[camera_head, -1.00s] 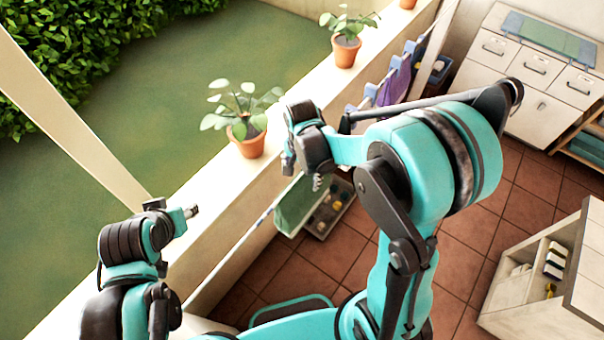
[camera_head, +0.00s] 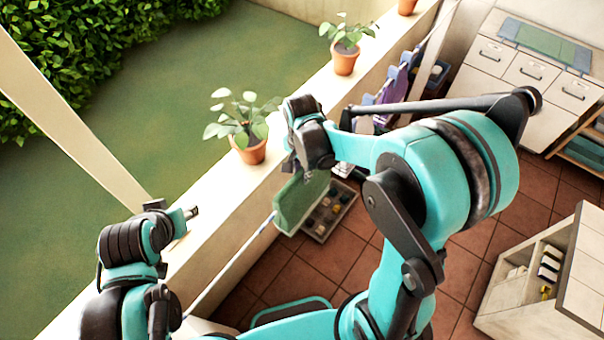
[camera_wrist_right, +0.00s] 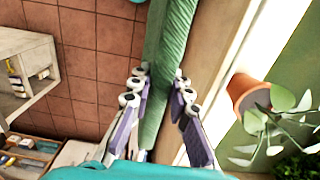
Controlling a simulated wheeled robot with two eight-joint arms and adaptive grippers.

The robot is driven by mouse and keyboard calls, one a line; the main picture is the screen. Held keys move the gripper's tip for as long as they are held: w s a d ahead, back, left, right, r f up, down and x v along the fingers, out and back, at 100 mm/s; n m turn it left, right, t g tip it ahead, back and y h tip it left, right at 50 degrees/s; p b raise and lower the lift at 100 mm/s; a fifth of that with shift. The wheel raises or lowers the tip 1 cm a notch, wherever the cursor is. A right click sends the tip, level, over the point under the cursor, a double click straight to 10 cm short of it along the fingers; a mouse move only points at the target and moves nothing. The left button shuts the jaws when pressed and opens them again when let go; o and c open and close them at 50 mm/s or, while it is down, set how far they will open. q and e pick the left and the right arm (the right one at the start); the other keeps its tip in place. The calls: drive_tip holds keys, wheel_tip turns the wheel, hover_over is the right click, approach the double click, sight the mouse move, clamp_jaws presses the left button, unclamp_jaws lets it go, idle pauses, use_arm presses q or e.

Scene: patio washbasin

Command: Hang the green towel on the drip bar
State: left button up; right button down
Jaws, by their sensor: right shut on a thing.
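The green towel (camera_head: 297,205) hangs folded below my right gripper (camera_head: 313,172) in the head view, on the inner side of the low wall. In the right wrist view my right gripper (camera_wrist_right: 160,80) has its purple-grey fingers on both sides of the green towel (camera_wrist_right: 172,40), shut on it. A thin pale bar (camera_head: 235,260), apparently the drip bar, runs along the wall and meets the towel's lower left edge in the head view. I cannot tell whether they touch. My left gripper (camera_head: 190,212) is near the wall top at left; its finger opening is unclear.
Potted plants (camera_head: 249,148) and (camera_head: 345,58) stand on the wall ledge (camera_head: 290,110). A tray of small items (camera_head: 330,215) lies below the towel. Purple and blue things (camera_head: 390,90) line the wall. A white cabinet (camera_head: 525,75) and a cart (camera_head: 535,290) stand at right.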

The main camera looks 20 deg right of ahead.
wheel_tip(320, 180, up, 23)
drive_tip(key=p, duration=0.8)
drive_tip(key=shift+f, duration=0.15)
drive_tip(key=s+d+r, duration=0.1)
drive_tip(key=s+d, duration=0.9)
drive_tip(key=s, duration=0.3)
drive_tip(key=shift+s+d, duration=0.2)
drive_tip(key=shift+d, duration=0.05)
